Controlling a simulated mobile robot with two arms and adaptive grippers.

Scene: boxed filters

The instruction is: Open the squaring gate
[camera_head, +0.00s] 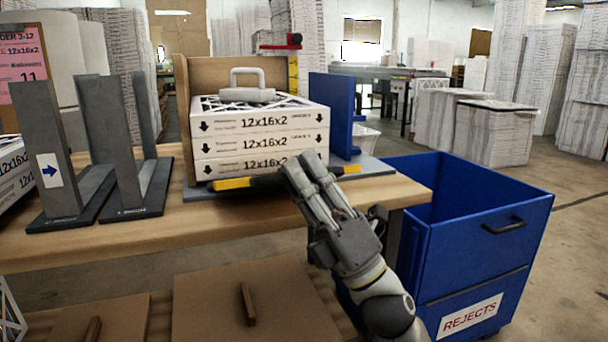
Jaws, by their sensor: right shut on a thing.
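Three white filter boxes (258,145) marked 12x16x2 lie stacked on a grey base plate (370,168) on the bench. A low black and yellow bar (232,184), which looks like the squaring gate, runs across the front of the stack. My right gripper (300,163) reaches up from the lower right and is shut on the middle of this bar. Its fingers hide part of the bar and the lower right of the stack. A blue upright plate (332,106) stands right of the stack. My left gripper is out of view.
A light grey handled block (247,92) sits on top of the stack. Grey upright dividers (108,130) stand to the left. A blue REJECTS bin (475,240) stands right of the wooden bench (190,225). Cardboard sheets (250,305) with wooden handles lie below.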

